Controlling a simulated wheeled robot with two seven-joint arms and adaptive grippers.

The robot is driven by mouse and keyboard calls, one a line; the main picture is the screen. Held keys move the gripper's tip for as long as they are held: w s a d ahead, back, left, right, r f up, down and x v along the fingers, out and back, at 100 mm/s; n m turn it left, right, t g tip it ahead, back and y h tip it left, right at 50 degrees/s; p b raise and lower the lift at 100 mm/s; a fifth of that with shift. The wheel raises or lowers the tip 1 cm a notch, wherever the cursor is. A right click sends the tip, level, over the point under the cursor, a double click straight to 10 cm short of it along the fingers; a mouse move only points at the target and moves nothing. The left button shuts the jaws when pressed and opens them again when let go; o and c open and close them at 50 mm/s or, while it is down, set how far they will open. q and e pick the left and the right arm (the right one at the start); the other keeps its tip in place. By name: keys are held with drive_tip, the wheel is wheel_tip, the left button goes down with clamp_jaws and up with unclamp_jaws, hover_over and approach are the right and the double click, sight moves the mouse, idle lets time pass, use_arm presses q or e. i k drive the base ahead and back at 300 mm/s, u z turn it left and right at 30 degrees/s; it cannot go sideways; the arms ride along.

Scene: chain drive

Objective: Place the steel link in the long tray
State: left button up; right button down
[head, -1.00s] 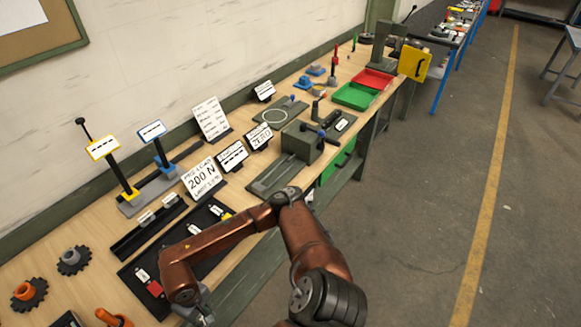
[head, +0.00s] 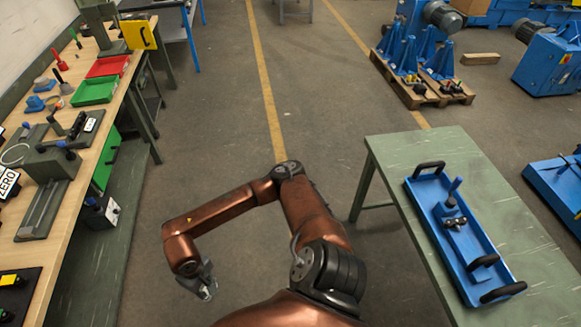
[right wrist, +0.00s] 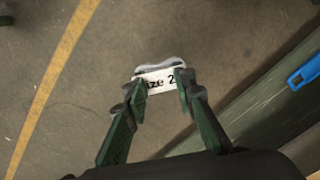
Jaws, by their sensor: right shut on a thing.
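My right gripper (head: 208,290) hangs over the floor between the bench and the green table. In the right wrist view its two fingers (right wrist: 158,92) are closed on the steel link (right wrist: 160,66), a small grey piece with a white label ending in "ize 2". The link is hard to make out in the head view. A long blue tray (head: 481,250) with black handles lies on the green table to the right, apart from the gripper. A blue post and a small dark chain-like part are inside it. My left gripper is out of view.
The green table (head: 400,160) has free room around the tray. The wooden bench (head: 95,135) at left holds a green bin (head: 94,90), a red bin (head: 108,66) and fixtures. Blue stands on pallets (head: 410,75) are at the back. The floor between is clear.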

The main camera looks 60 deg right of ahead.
sight(430, 217)
drive_tip(key=z, duration=1.8)
drive_tip(key=i, duration=1.45)
drive_tip(key=z, duration=1.1)
